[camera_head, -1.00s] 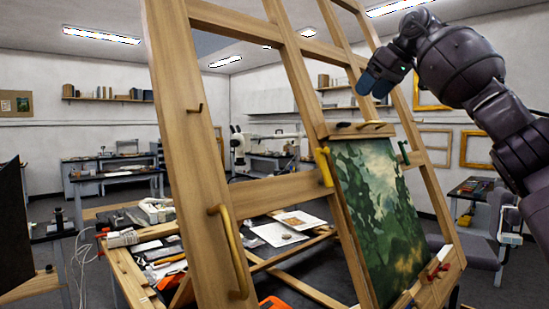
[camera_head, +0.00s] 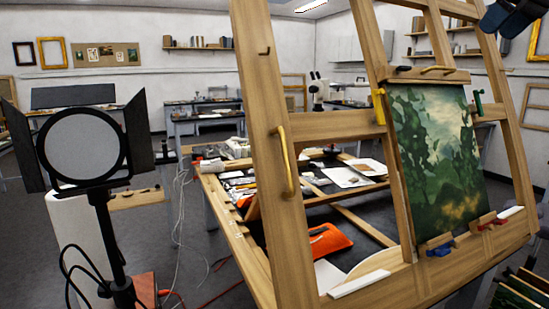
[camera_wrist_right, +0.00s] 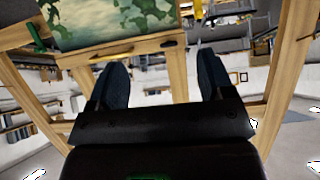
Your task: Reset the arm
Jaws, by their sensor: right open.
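My right gripper (camera_head: 512,14) shows only in part at the top right corner of the head view, up beside the wooden easel (camera_head: 267,120). In the right wrist view my right gripper (camera_wrist_right: 160,85) has its two dark fingers wide apart with nothing between them. The easel's top clamp bar and the painting (camera_wrist_right: 105,20) lie beyond the fingers, apart from them. In the head view the green landscape painting (camera_head: 437,160) stands upright on the easel. My left gripper is not in view.
A studio lamp (camera_head: 84,145) on a stand is at the left. Behind the easel is a cluttered worktable (camera_head: 228,225) with an orange item (camera_head: 328,240). Cables trail on the floor. Framed canvases (camera_head: 520,288) are at the lower right.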

